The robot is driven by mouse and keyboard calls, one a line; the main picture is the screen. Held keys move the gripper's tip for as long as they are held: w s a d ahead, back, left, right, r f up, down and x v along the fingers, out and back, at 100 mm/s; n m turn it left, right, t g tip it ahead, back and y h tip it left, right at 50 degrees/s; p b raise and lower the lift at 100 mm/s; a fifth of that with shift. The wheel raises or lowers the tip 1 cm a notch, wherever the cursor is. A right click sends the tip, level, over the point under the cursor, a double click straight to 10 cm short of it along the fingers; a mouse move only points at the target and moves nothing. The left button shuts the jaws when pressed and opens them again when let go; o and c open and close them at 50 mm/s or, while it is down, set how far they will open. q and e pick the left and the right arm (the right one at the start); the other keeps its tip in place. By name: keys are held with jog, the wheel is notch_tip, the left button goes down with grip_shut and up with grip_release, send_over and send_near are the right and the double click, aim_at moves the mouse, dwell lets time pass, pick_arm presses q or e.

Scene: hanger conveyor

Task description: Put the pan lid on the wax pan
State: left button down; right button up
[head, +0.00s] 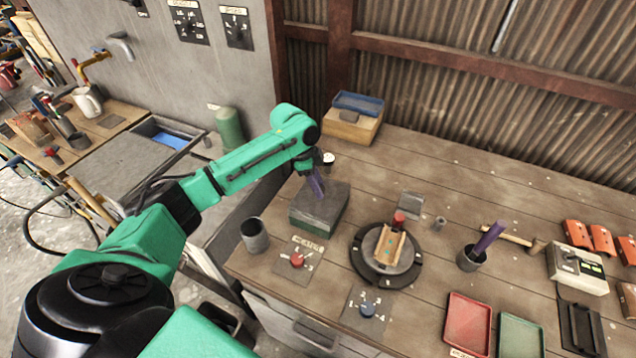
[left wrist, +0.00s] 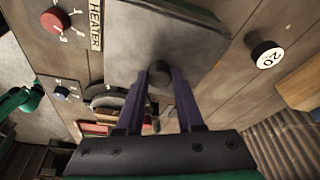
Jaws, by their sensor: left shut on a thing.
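My left gripper (head: 316,186) reaches down from the left onto the grey pan lid (head: 327,199). In the left wrist view its two purple fingers (left wrist: 160,88) are shut on the dark knob of the lid (left wrist: 150,38). The wax pan (head: 318,222) is the box-like green and grey vessel directly under the lid, at the back left of the bench. The lid covers its top, so its inside is hidden. I cannot tell whether the lid rests fully on the rim or hovers just above it. My right gripper is not in view.
A red dial (head: 297,260) and a grey cup (head: 255,235) stand in front of the pan. A round turntable (head: 372,278) with a wooden piece is to its right. A black weight marked 20 (left wrist: 265,55) stands close behind. A wooden block with a blue tray (head: 358,103) is farther back.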

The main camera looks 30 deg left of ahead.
pick_arm(q)
jog(key=shift+f, duration=0.35)
dwell(0.6)
jog(key=c, duration=0.8)
grip_release()
jog(key=o, duration=0.6)
jog(key=b+v, duration=0.3)
jog(key=v, duration=1.1)
jog(key=shift+s+a+r+b, duration=0.1)
jog(key=shift+a+r+b, duration=0.05)
jog(key=shift+r+b, duration=0.2)
jog(key=shift+f, duration=0.2)
